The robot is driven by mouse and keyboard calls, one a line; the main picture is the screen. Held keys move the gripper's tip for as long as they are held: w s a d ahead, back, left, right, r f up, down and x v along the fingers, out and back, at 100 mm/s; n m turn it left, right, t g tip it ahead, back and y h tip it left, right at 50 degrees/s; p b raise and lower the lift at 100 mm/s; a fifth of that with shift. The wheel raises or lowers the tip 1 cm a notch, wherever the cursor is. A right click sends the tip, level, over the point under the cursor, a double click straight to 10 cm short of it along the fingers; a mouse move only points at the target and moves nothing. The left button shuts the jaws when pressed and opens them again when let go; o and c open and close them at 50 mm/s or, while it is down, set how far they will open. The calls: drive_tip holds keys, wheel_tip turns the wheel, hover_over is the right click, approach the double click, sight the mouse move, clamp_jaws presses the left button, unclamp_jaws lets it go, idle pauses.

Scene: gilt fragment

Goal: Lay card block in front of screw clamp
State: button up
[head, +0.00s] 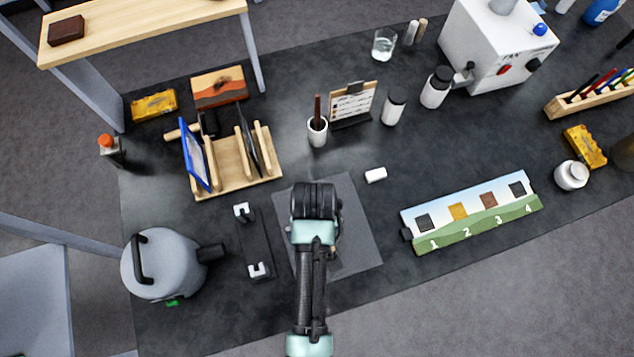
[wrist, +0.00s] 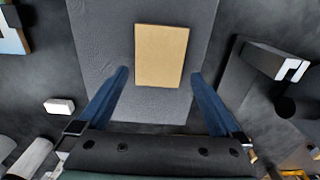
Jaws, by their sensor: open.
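A flat tan block (wrist: 161,55), which looks like the card block, lies on a grey mat (wrist: 95,35) in the wrist view. My gripper (wrist: 160,74) is open, with its blue fingers on either side of the block's near end and gaps showing on both sides. In the head view my arm hides the block, and the mat (head: 358,240) shows around the arm. A dark bar with two white-tipped jaws (head: 252,240), probably the screw clamp, lies left of the mat; it also shows at the right in the wrist view (wrist: 268,58).
A grey kettle-like vessel (head: 160,265) stands left of the clamp. A wooden rack (head: 235,178) is behind it. A small white block (head: 375,175) lies right of the mat, and a numbered sample board (head: 470,228) stands further right. Dark table is clear between mat and board.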

drive_tip(key=shift+f, duration=1.8)
drive_tip(key=shift+c, duration=0.2)
drive_tip(key=c, duration=1.2)
